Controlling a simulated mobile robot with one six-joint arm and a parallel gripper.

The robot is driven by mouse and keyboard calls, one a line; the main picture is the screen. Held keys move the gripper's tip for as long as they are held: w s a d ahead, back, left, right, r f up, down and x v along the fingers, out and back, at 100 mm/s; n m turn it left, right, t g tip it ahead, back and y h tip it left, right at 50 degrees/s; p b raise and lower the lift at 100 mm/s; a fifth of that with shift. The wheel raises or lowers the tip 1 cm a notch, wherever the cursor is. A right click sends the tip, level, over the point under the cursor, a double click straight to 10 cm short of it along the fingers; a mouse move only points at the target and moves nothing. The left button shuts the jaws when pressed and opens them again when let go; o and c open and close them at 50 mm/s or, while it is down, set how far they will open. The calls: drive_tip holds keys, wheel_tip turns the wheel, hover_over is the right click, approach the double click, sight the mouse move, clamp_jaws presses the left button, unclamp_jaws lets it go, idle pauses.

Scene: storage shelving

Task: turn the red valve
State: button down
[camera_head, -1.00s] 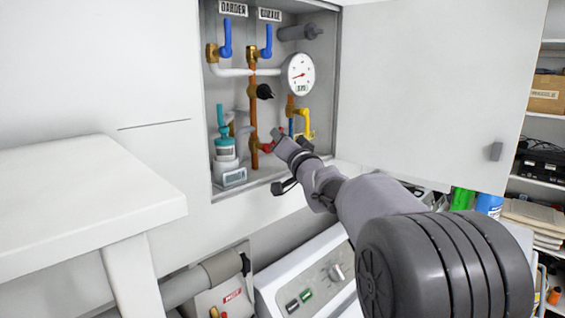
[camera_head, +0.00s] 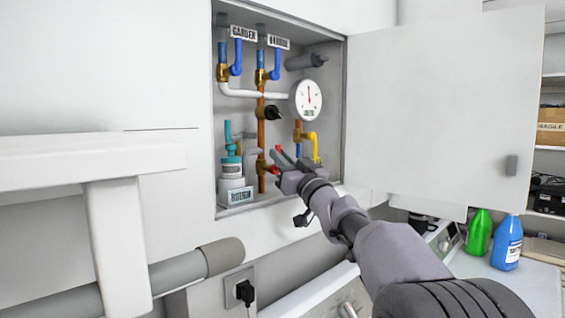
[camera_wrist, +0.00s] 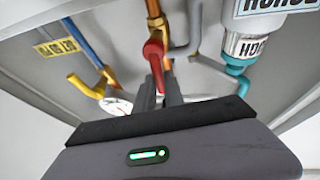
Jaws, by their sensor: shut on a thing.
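The red valve (camera_head: 273,169) sits low on the copper pipe inside the open wall cabinet. My gripper (camera_head: 281,158) reaches in from the lower right, and its fingertips are at the valve's red handle. In the wrist view the red valve handle (camera_wrist: 154,50) runs down between the two dark fingers of my gripper (camera_wrist: 158,88), which are shut on it. The fingers hide part of the handle.
A gauge (camera_head: 308,100), blue-handled valves (camera_head: 237,57), a yellow pipe (camera_head: 311,139) and a teal-topped bottle (camera_head: 231,165) crowd around the valve. The cabinet door (camera_head: 430,110) stands open at right. A white table (camera_head: 90,155) is at left.

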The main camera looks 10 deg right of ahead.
drive_tip(key=shift+r, duration=0.1)
idle(0.4)
drive_tip(key=c, duration=1.4)
unclamp_jaws()
drive_tip(key=shift+a, duration=0.1)
drive_tip(key=shift+c, duration=0.2)
drive_tip(key=b+v, duration=0.2)
drive_tip(key=v, duration=1.5)
drive_tip(key=shift+d+f, duration=0.2)
drive_tip(key=shift+f, duration=0.05)
drive_tip(key=shift+s, duration=0.1)
